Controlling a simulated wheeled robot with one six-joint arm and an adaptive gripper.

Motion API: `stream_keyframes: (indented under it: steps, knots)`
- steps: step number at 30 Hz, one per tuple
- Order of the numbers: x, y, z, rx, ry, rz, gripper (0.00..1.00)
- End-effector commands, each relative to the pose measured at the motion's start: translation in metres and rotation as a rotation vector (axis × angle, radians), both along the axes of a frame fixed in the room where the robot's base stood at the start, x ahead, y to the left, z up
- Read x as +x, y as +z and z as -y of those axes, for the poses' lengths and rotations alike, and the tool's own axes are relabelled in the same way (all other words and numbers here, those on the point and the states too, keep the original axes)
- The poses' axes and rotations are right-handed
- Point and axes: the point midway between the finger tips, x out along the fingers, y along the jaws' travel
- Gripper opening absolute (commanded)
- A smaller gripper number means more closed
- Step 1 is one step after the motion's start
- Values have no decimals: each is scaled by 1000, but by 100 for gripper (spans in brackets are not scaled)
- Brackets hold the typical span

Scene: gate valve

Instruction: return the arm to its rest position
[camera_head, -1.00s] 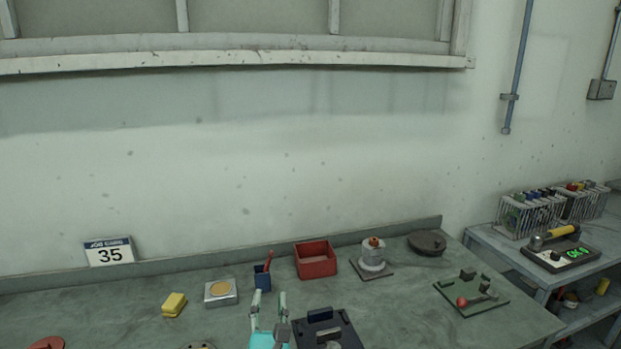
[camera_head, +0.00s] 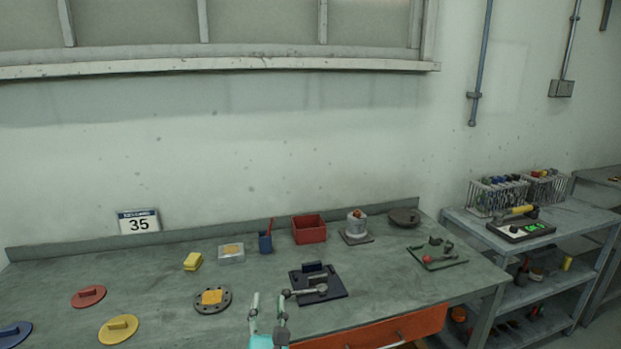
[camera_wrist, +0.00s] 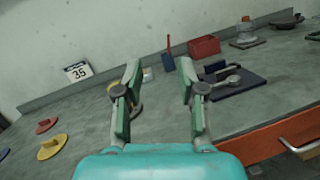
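My gripper (camera_head: 268,309) shows at the bottom middle of the head view, at the near edge of the bench. In the wrist view my gripper (camera_wrist: 159,72) has its two green-padded fingers spread apart, with nothing between them. The dark plate with a metal lever (camera_head: 318,285) lies on the bench beyond and to the right of the gripper; it also shows in the wrist view (camera_wrist: 240,82). A round dark flange with a yellow block on it (camera_head: 212,299) lies to the left and is partly hidden behind a finger in the wrist view.
An orange drawer (camera_head: 375,331) is below the front edge. A shelf (camera_head: 560,238) stands right.

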Motion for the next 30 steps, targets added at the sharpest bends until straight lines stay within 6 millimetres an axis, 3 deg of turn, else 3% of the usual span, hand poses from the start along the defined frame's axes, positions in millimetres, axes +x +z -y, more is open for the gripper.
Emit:
stream_keyframes:
  steps: [11, 19, 23, 30]
  knots:
    - [-16, -38, 22, 112, 41, -53, 40]
    - [-41, -82, 51, 271, 87, -125, 40]
    - [-65, -113, 74, 398, 113, -181, 40]
    - [-131, -173, 124, 744, 151, -309, 40]
